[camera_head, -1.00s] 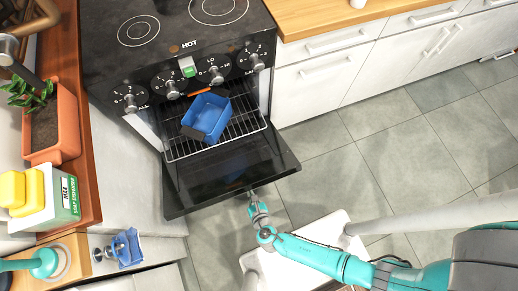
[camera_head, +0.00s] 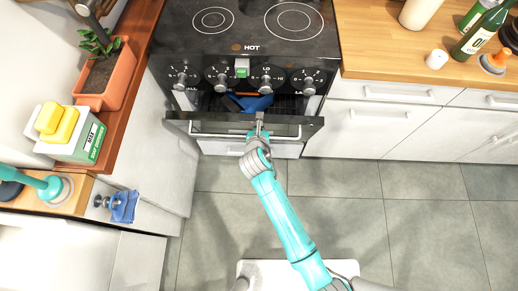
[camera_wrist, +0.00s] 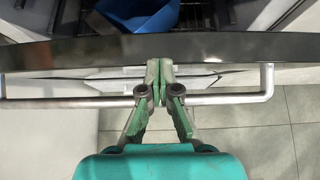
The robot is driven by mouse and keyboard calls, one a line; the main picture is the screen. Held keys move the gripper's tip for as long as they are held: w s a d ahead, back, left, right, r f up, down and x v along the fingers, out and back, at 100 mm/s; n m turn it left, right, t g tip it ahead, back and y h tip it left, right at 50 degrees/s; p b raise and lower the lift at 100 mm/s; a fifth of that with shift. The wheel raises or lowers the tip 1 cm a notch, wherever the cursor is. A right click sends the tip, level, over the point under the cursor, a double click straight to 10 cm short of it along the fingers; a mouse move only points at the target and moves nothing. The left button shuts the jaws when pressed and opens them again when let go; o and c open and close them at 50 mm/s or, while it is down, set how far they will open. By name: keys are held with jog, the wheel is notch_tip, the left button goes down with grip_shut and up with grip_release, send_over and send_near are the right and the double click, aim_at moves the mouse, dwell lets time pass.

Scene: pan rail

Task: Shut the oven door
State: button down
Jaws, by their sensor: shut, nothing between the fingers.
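The oven door (camera_head: 200,129) is tilted up and partly open, with a gap between its top edge and the oven (camera_head: 190,78). Its bar handle (camera_wrist: 60,102) runs across the door's outer face in the wrist view. My gripper (camera_head: 259,122) is at the middle of the door's upper edge. In the wrist view my gripper (camera_wrist: 158,70) is shut and empty, with its fingertips at the door's outer side, over the handle; whether they touch cannot be told. A blue container (camera_head: 253,103) is inside the oven, partly hidden by the door; it also shows in the wrist view (camera_wrist: 145,14).
Knobs and a green-and-white item (camera_head: 241,68) are on the oven front. A wooden counter (camera_head: 375,55) with bottles is at right. A plant pot (camera_head: 108,78) and a yellow sponge (camera_head: 55,120) stand at left. The tiled floor (camera_head: 420,215) is clear.

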jog(key=w+r, duration=0.2)
jog(key=w, duration=0.6)
jog(key=shift+w+d, duration=0.15)
